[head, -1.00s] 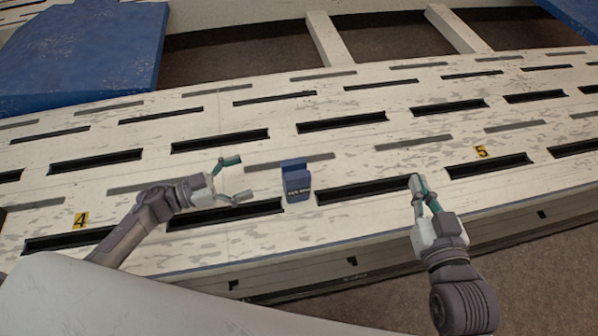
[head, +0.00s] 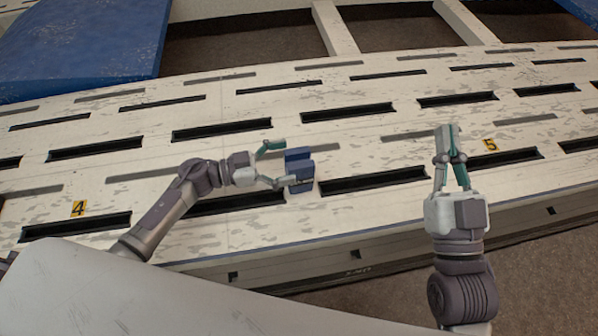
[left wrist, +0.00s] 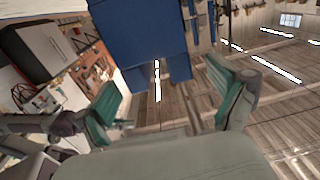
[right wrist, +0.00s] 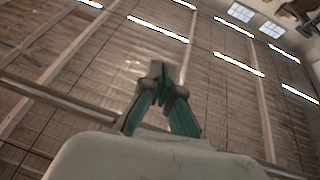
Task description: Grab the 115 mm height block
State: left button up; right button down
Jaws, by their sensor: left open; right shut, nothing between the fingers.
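The blue height block (head: 299,168) stands on the slotted white bench, right of the middle slots. It also shows large in the left wrist view (left wrist: 140,40), ahead of the fingers. My left gripper (head: 277,164) is open just left of the block, and one finger overlaps its lower front in the head view. In the left wrist view my left fingers (left wrist: 165,95) are spread with the block between or just beyond them; I cannot tell if they touch. My right gripper (head: 449,132) is shut and empty, further right above the bench; its closed tips show in the right wrist view (right wrist: 165,75).
The white bench (head: 390,225) has rows of dark slots and yellow labels 4 (head: 79,209) and 5 (head: 490,145). A large blue block (head: 85,45) lies behind at the far left. The bench top around the height block is clear.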

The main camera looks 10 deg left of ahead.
aim_at(299, 158)
pick_arm(q)
jog(key=x, duration=0.3)
jog(key=shift+d+b, duration=0.15)
jog(key=shift+b, duration=0.2)
jog(key=c, duration=1.7)
jog(key=shift+r, duration=0.1)
grip_shut()
pick_arm(e)
jog(key=s+r+t, duration=0.2)
jog(key=r+t, duration=0.1)
jog(key=shift+s+d+r+y, duration=0.1)
jog(key=shift+s+r+y, duration=0.15)
jog(key=shift+y, duration=0.15)
jog(key=shift+w, duration=0.15)
